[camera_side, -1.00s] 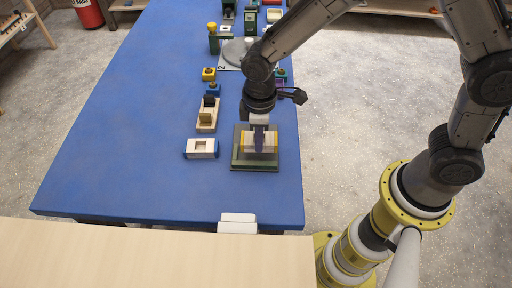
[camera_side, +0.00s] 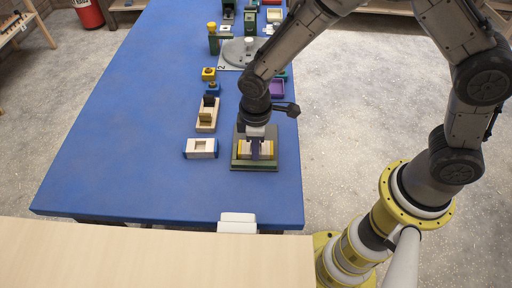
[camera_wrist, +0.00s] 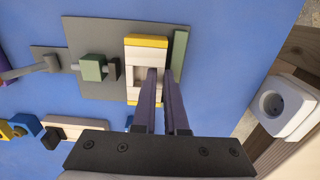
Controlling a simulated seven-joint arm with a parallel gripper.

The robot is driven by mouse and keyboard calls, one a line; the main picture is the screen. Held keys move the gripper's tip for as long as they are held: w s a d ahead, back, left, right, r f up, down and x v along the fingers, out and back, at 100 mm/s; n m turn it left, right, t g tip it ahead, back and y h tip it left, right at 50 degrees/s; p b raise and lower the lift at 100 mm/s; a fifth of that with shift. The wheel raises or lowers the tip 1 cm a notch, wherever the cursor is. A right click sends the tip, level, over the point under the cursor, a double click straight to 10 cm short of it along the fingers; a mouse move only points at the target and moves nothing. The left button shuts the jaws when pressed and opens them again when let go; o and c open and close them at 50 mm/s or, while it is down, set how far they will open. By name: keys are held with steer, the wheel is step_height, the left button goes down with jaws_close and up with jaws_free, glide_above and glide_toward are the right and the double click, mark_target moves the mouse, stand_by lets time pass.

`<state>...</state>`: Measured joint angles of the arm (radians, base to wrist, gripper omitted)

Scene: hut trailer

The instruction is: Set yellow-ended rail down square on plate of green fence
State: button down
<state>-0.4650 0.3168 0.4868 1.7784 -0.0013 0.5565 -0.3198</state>
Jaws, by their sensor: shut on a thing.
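The yellow-ended rail (camera_side: 243,148), pale with a yellow band at each end, is between the fingers of my gripper (camera_side: 256,156), which is shut on it. The rail also shows in the wrist view (camera_wrist: 147,54). It is over the dark plate (camera_side: 236,164), close beside the green fence (camera_side: 254,168) at the plate's near edge. In the wrist view a narrow strip of plate shows between rail and fence (camera_wrist: 179,57), and the two run nearly parallel. I cannot tell whether the rail touches the plate. My fingers (camera_wrist: 162,82) hide part of the rail.
A green block with a dark knob (camera_wrist: 93,68) stands on the plate on the rail's other side. A white block with blue (camera_side: 201,148) lies left of the plate. A tan tray with dark pieces (camera_side: 207,125) is behind it. The blue table's left side is clear.

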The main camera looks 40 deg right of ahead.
steer(key=shift+s+f, duration=0.15)
steer(key=shift+f, duration=0.55)
steer(key=c, duration=1)
jaws_free()
steer(key=shift+o, duration=0.2)
steer(key=shift+s, duration=0.1)
step_height(320, 180, up, 14)
steer(key=shift+w+f, duration=0.15)
steer(key=shift+w, duration=0.05)
steer(key=s+d+r+m+t, duration=0.35)
steer(key=s+d+r, duration=0.25)
steer(key=d+r, duration=0.4)
steer(key=s+d+r+m+t, duration=0.1)
steer(key=s+d+m, duration=0.4)
steer(key=s, duration=0.7)
steer(key=shift+s+d+r+t, duration=0.15)
steer(key=shift+d+r+t, duration=0.3)
steer(key=shift+d, duration=0.75)
